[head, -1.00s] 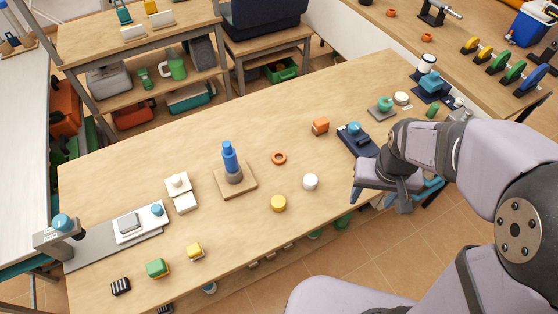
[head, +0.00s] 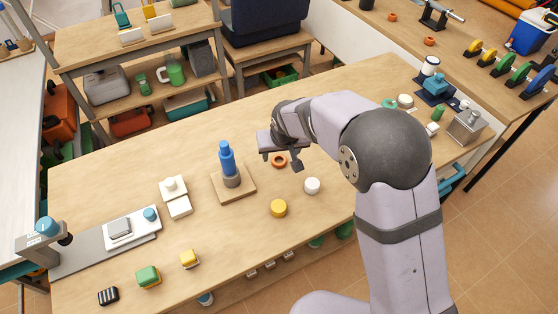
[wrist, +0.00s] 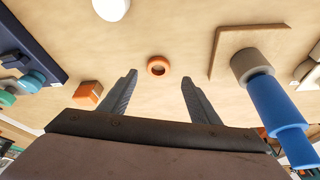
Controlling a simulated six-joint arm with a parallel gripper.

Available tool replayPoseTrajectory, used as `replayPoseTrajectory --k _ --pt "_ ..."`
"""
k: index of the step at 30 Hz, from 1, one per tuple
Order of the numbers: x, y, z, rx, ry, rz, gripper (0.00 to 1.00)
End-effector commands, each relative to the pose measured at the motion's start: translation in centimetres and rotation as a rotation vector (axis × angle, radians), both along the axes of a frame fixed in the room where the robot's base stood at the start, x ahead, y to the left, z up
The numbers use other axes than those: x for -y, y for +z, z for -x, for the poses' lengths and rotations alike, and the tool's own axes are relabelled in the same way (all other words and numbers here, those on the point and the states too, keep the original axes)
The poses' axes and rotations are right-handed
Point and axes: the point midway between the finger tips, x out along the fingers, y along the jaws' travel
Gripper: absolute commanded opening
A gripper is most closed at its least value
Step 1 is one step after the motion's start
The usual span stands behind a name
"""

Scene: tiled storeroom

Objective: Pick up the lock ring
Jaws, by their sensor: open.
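The lock ring is a small orange ring (head: 279,161) lying flat on the wooden workbench (head: 110,185), to the right of the blue post. In the wrist view the ring (wrist: 158,66) is centred between and beyond the fingertips, with its hole showing. My gripper (head: 282,161) is above the bench close to the ring, and it also shows in the wrist view (wrist: 158,80). Its two fingers are spread wide with nothing between them. From the head view, part of the gripper is hidden by my arm.
A blue stepped post (head: 227,158) stands on a wooden base (head: 247,190) left of the ring. A white cylinder (head: 312,185) and a yellow cylinder (head: 278,208) stand toward the front. An orange block (wrist: 88,92) is near one finger in the wrist view. Bare bench surrounds the ring.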

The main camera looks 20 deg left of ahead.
Motion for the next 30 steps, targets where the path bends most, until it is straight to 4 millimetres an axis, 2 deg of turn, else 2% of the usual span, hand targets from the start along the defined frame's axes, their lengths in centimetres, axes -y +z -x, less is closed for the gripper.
replayPoseTrajectory --k 10,24,30 --pt "-0.1 -1.0 -0.5 -0.001 -0.001 0.0 0.57" --pt "-0.8 -5.1 -2.2 -0.001 0.001 0.002 0.57" --pt "-0.9 -5.3 -2.3 0.0 0.0 0.0 0.57"
